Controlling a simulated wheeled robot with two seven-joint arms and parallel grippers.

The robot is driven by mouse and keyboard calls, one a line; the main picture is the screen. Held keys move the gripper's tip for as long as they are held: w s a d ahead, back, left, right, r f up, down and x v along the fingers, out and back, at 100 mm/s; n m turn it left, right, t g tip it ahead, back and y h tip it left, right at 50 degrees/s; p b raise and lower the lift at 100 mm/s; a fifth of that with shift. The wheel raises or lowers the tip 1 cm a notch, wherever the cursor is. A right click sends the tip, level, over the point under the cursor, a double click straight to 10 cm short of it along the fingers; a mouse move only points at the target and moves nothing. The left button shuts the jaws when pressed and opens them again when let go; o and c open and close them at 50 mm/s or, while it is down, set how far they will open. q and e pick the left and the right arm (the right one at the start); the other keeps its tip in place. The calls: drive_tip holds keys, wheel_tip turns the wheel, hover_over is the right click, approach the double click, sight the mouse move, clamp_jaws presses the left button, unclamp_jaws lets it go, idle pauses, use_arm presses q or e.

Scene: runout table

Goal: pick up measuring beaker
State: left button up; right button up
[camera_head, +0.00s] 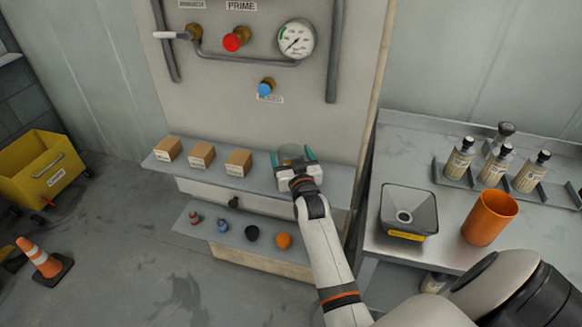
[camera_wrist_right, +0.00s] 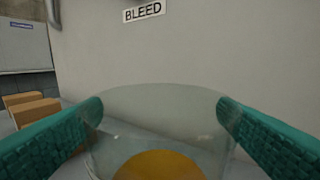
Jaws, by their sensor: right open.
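The measuring beaker (camera_head: 291,154) is a clear vessel standing on the upper shelf of the panel, at its right end. It also shows large in the right wrist view (camera_wrist_right: 158,110), with something orange-yellow low in it or seen through it. My right gripper (camera_head: 292,160) is at the beaker, with its teal fingers on either side. In the right wrist view the fingers (camera_wrist_right: 160,115) are spread around the beaker's sides. I cannot tell whether they touch the glass. The beaker looks upright. My left gripper is not in view.
Several small cardboard boxes (camera_head: 202,156) stand left of the beaker on the upper shelf (camera_head: 258,176). A lower shelf (camera_head: 218,228) holds small parts. At right, a metal table (camera_head: 387,168) holds a square funnel (camera_head: 408,208), an orange cup (camera_head: 489,218) and bottles (camera_head: 458,161).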

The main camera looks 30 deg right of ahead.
drive_tip(key=c, duration=1.1)
